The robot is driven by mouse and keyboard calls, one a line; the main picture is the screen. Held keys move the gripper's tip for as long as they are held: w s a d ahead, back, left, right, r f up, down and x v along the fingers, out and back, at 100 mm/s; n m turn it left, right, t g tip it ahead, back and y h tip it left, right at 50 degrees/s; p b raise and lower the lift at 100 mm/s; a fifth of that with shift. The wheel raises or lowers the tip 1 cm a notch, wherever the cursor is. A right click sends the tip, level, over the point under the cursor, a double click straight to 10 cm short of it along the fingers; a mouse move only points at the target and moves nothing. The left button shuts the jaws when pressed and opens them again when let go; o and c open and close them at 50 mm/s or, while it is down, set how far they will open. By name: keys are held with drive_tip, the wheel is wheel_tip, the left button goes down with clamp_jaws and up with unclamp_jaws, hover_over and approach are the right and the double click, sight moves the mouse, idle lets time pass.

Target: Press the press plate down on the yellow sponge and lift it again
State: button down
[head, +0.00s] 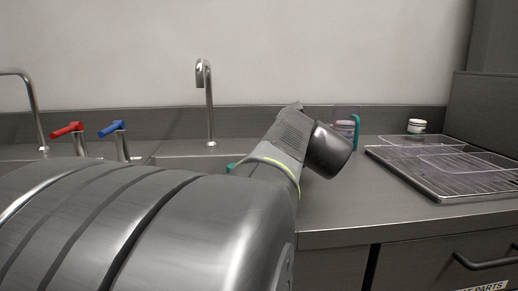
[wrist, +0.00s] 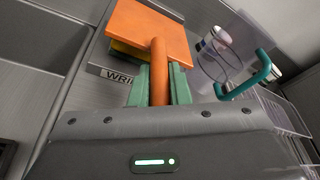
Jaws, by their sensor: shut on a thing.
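The orange press plate (wrist: 150,29) is a flat square with a round orange handle, seen in the wrist view. My gripper (wrist: 160,80) is shut on that handle with its green fingers on either side. The yellow sponge (wrist: 126,50) shows as a strip just under the plate's near left edge; the plate covers the rest. I cannot tell whether plate and sponge are touching or slightly apart. In the head view my own arm hides the plate, the sponge and the fingertips.
A clear jug with a teal handle (wrist: 257,75) stands close right of the plate. A wire rack (head: 460,192) holding clear trays lies on the right counter, with a white jar (head: 416,126) behind. Sinks and a tall tap (head: 209,100) are left. The counter's front middle is bare.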

drive_tip(key=shift+f, duration=0.2)
idle(0.3)
drive_tip(key=c, duration=1.4)
unclamp_jaws()
drive_tip(key=shift+o, duration=0.2)
drive_tip(key=shift+r, duration=0.1)
